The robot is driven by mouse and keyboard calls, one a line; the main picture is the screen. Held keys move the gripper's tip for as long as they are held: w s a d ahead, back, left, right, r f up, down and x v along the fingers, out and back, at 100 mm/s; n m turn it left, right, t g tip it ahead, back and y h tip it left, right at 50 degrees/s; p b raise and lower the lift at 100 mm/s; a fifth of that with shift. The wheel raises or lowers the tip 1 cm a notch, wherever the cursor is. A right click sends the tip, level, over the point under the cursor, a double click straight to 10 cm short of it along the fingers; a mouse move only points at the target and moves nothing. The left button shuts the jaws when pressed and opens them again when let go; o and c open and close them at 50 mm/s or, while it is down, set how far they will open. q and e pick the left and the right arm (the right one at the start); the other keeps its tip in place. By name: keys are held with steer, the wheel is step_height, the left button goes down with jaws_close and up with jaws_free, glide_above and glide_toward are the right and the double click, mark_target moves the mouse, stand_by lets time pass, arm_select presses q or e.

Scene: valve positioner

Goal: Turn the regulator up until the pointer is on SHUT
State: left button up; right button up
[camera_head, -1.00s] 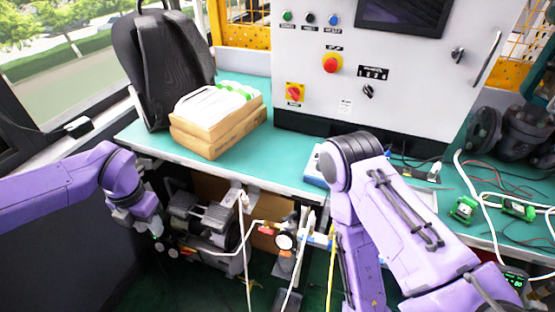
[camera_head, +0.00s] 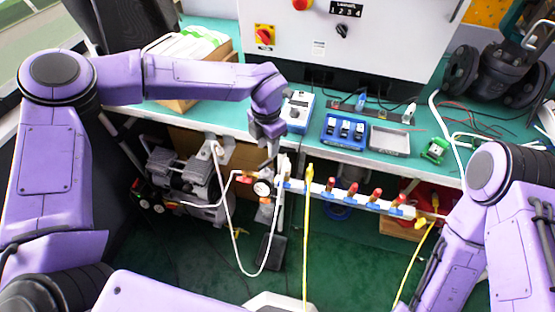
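The regulator with its round white gauge (camera_head: 262,188) hangs just below the bench's front edge, beside the white air hose. My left gripper (camera_head: 273,152) points down from above, close over the gauge and the left end of the white manifold. Its fingers are small and partly merge with the parts behind, so I cannot tell how far apart they are or whether they touch the regulator. A dark flanged valve (camera_head: 495,75) stands on the bench at the far right. I cannot make out its pointer or a SHUT mark. My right arm is at the right, its gripper out of view.
A white manifold (camera_head: 345,196) with several red-handled taps runs along the bench front. A blue-edged box (camera_head: 297,110), a blue tray (camera_head: 344,132) and a grey tray (camera_head: 390,141) lie on the bench. A compressor (camera_head: 185,180) stands below. Hoses hang over the green floor.

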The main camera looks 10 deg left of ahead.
mark_target(269, 160)
arm_select(q)
step_height(269, 160, down, 8)
steer(key=shift+r+p, duration=0.1)
steer(key=shift+p, duration=0.2)
